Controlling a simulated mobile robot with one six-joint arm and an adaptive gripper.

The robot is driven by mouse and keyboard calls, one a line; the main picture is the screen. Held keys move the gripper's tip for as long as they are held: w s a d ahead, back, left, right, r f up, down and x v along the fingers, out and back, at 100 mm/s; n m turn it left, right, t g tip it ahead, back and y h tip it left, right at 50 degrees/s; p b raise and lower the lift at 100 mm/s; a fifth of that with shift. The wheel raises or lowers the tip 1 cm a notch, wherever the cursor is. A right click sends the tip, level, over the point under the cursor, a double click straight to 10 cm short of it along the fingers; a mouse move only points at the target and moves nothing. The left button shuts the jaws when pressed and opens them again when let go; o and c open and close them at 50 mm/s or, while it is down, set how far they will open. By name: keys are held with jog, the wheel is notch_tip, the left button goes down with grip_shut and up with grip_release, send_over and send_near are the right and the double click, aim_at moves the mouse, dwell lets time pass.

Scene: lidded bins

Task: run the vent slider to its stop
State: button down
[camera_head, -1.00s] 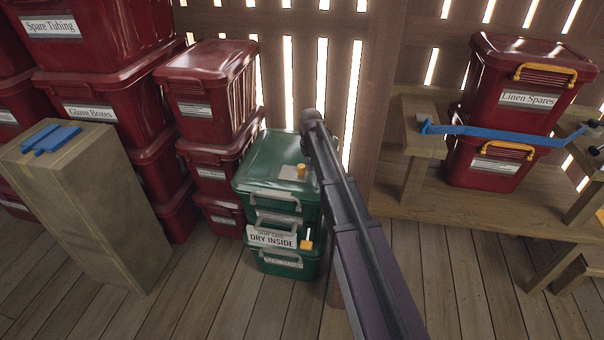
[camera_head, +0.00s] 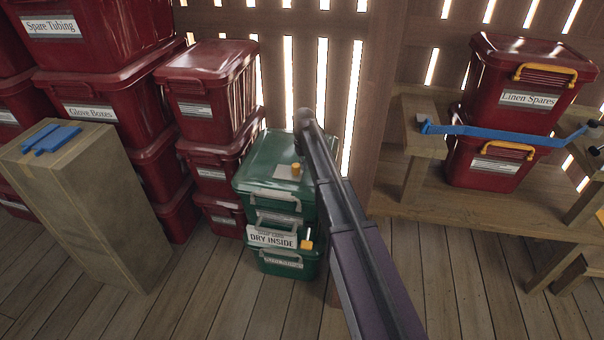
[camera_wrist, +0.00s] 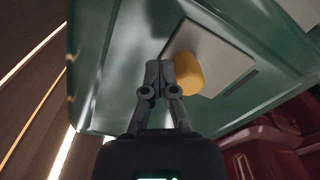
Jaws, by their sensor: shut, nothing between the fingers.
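The vent slider is a yellow knob (camera_head: 296,169) on a pale grey plate (camera_head: 283,172) set in the green bin lid (camera_head: 262,152). In the wrist view the knob (camera_wrist: 188,74) stands near one edge of the plate (camera_wrist: 228,62). My gripper (camera_wrist: 160,72) is shut and empty, with its fingertips low over the lid just left of the knob. The right finger looks to be against the knob's side, though a small gap cannot be ruled out. In the head view my arm hides the gripper and the lid's right part.
Another green bin (camera_head: 285,266) is under the top one, with a "DRY INSIDE" label and a yellow tag (camera_head: 306,245) in front. Red bins (camera_head: 207,90) stand close on the left. A slatted wall is behind. A wooden bench (camera_head: 415,175) stands right; floor in front is clear.

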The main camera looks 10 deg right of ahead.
aim_at(295, 165)
jog(key=shift+w+a, duration=0.25)
jog(key=shift+a, duration=0.55)
jog(key=shift+w+a, duration=0.25)
jog(key=shift+a, duration=0.55)
jog(key=shift+d, duration=0.2)
jog(key=shift+s+d, duration=0.2)
jog(key=shift+d, duration=0.3)
jog(key=shift+r, duration=0.1)
jog(key=shift+d+r+p, duration=0.1)
jog(key=shift+r+p, duration=3.35)
jog(key=shift+p, duration=0.1)
jog(key=shift+s, duration=0.15)
